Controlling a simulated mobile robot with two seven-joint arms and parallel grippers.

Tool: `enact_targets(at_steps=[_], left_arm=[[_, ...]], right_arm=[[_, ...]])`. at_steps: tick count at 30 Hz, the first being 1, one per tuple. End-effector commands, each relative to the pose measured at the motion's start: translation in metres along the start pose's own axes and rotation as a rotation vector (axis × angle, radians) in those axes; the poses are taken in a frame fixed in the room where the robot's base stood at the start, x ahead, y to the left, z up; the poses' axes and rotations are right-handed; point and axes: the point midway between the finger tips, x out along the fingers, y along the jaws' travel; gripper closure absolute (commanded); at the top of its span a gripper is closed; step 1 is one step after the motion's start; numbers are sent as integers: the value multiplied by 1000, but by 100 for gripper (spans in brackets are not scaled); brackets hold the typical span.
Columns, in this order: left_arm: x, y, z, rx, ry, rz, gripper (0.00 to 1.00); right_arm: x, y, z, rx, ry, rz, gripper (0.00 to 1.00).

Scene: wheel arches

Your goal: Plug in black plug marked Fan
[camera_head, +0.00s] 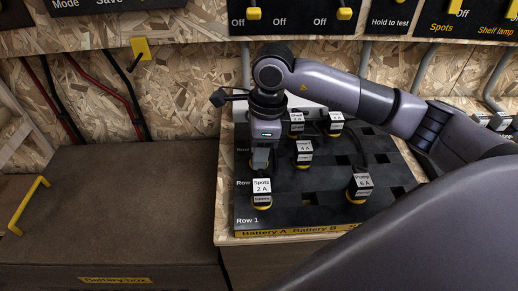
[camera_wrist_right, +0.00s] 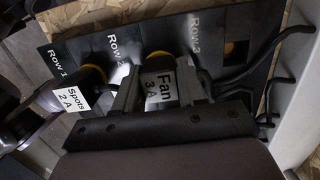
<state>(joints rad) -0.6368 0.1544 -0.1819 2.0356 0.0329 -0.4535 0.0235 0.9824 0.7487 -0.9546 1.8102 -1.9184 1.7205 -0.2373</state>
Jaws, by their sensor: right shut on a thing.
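The black plug marked Fan 3 A (camera_wrist_right: 158,90) is between the fingers of my right gripper (camera_wrist_right: 160,78) in the right wrist view, with its yellow collar towards the black socket board. My right gripper (camera_head: 261,158) points down over the left column of the board (camera_head: 292,217) in the head view, behind the Spots plug. There the Fan plug is mostly hidden by the gripper. The plug is close to the board near the Row 2 label (camera_wrist_right: 118,76); I cannot tell whether it is seated. My left gripper is out of view.
The Spots 2 A plug (camera_head: 262,193) stands just in front of my right gripper. A 4 A plug (camera_head: 303,153), a 6 A plug (camera_head: 359,187) and others stand to the right. Cables lie behind. A brown battery box (camera_head: 110,215) is at the left.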

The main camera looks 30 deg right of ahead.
Motion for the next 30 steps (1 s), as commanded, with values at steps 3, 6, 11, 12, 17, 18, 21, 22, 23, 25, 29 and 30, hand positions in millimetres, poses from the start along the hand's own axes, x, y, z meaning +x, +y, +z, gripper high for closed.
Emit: enact_targets(at_steps=[3,6,11,12,17,18,21,22,23,25,29,30], left_arm=[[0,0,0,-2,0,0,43],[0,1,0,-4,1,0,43],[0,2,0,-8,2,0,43],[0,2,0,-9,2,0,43],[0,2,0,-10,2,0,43],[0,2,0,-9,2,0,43],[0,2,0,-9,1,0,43],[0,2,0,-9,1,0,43],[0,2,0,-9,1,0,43],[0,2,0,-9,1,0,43],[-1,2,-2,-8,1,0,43],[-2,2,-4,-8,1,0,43]], right_arm=[[0,0,0,0,0,0,91],[0,0,0,0,0,0,91],[0,0,0,0,0,0,30],[0,0,0,0,0,0,30],[0,0,0,0,0,0,14],[0,0,0,0,0,0,5],[0,0,0,0,0,0,5],[0,0,0,0,0,0,5],[0,0,0,0,0,0,5],[0,0,0,0,0,0,5],[-3,0,0,0,0,0,5],[-6,0,1,0,-1,0,5]])
